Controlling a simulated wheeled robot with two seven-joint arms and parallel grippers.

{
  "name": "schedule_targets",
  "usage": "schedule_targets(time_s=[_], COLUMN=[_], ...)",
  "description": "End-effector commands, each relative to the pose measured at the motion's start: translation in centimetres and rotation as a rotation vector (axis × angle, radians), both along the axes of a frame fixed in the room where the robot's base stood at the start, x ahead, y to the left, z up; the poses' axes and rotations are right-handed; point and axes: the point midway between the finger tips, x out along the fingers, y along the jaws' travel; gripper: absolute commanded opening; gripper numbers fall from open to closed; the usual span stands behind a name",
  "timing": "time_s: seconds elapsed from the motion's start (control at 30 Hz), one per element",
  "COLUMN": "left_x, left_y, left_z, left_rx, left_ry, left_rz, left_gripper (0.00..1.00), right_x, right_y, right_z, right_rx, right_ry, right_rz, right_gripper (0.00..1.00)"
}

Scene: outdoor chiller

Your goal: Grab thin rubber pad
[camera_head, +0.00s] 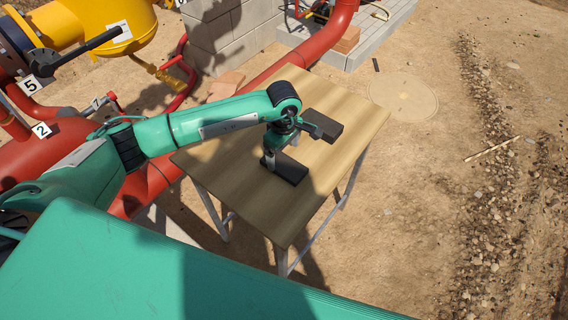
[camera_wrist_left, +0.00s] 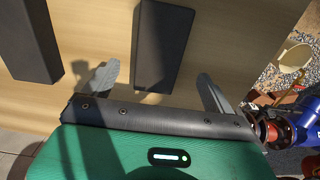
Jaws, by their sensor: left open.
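Two dark rectangular pads lie apart on the wooden table (camera_head: 235,155). One pad (camera_head: 287,169) is nearer in the head view, and the other (camera_head: 324,126) is farther back to the right. The wrist view also shows two pads, one at the left (camera_wrist_left: 27,40) and one in the middle (camera_wrist_left: 163,48). I cannot tell for sure which is the thin rubber pad. My left gripper (camera_wrist_left: 155,87) is open and empty, pointing down over the table. The middle pad lies between the lines of its fingers, ahead of the palm. The arm partly hides the fingertips in the head view. My right gripper is not seen.
Red pipes (camera_head: 318,45) and a yellow vessel (camera_head: 95,22) stand behind and left of the table. Grey blocks (camera_head: 225,35) are behind it. Sandy ground right of the table is open. The tabletop around the pads is bare.

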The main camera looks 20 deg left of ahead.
Motion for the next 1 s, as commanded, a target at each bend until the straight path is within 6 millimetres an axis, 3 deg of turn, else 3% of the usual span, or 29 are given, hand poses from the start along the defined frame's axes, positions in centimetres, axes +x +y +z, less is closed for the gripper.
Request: schedule_targets(time_s=[0.4, 0.67, 0.7, 0.9, 1.0], left_x=[0.1, 0.1, 0.1, 0.1, 0.1], left_y=[-0.2, -0.2, -0.2, -0.1, -0.2], left_z=[-4.8, -5.4, -5.4, -5.3, -5.3], left_rx=[0.0, -0.001, -0.001, -0.001, -0.001], left_ry=[0.003, 0.0, 0.0, 0.0, -0.001], left_rz=[0.001, 0.0, 0.0, 0.0, 0.0], left_gripper=[0.89, 0.89, 0.87, 0.48, 0.34], right_x=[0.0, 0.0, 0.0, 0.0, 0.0], right_y=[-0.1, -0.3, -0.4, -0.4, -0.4], right_z=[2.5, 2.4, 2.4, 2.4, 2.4], right_rx=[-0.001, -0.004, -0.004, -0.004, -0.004], right_ry=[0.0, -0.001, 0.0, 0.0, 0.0], right_rz=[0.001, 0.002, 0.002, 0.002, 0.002], right_gripper=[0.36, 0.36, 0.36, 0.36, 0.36])
